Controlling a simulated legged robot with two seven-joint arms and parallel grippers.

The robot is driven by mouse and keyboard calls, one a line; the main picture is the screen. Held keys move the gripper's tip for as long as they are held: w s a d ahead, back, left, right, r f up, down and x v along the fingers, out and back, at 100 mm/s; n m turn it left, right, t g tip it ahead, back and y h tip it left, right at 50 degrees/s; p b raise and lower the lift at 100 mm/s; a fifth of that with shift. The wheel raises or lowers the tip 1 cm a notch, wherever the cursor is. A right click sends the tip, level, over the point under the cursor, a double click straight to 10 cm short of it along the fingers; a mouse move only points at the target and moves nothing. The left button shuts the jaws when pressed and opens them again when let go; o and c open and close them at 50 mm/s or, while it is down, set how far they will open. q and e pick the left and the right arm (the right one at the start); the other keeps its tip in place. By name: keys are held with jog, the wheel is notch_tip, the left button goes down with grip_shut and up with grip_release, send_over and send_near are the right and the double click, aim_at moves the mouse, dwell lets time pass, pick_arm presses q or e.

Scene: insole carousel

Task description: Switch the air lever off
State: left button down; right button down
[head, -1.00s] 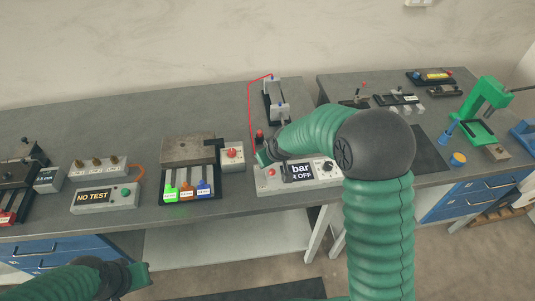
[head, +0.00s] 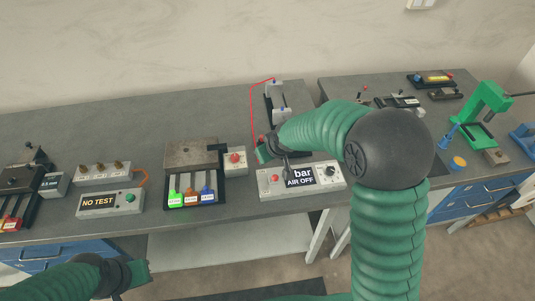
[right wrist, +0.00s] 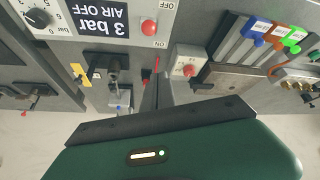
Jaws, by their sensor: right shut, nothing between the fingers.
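The grey air control box (head: 330,182) stands near the front of the bench, and its display reads "bar AIR OFF" in the head view. In the right wrist view the display (right wrist: 104,20) reads "3 bar AIR OFF" upside down. A red knob (right wrist: 149,28) sits beside the display, by the OFF and ON labels. My right gripper (head: 265,153) is shut and empty, just behind the left part of the box and apart from the red knob. My left gripper (head: 140,273) is low at the left, away from the box; its fingers are unclear.
Left of the box are a small box with a red button (head: 235,160), a rack of coloured switches (head: 191,197) and a NO TEST box (head: 108,203). A clamp with a red line (head: 277,95) stands behind. A green press (head: 485,110) is at the right.

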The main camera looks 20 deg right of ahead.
jog(key=s+r, duration=0.3)
jog(key=s, duration=0.3)
jog(key=shift+s+a+b, duration=0.25)
jog(key=shift+a+b, duration=0.05)
jog(key=shift+b, duration=0.05)
jog(key=shift+s+r, duration=0.1)
jog(key=shift+r, duration=0.05)
jog(key=s+a+f+g, duration=0.1)
jog(key=s+f, duration=0.2)
jog(key=s, duration=0.5)
jog(key=s+a+f+m+g, duration=0.1)
jog(key=s+f+g, duration=0.1)
jog(key=s, duration=0.6)
jog(key=shift+s+a+f+m, duration=0.25)
jog(key=shift+a+f+m, duration=0.05)
jog(key=shift+a+f, duration=0.1)
jog(key=shift+w+d, duration=0.1)
jog(key=shift+w, duration=0.1)
jog(key=shift+s, duration=0.1)
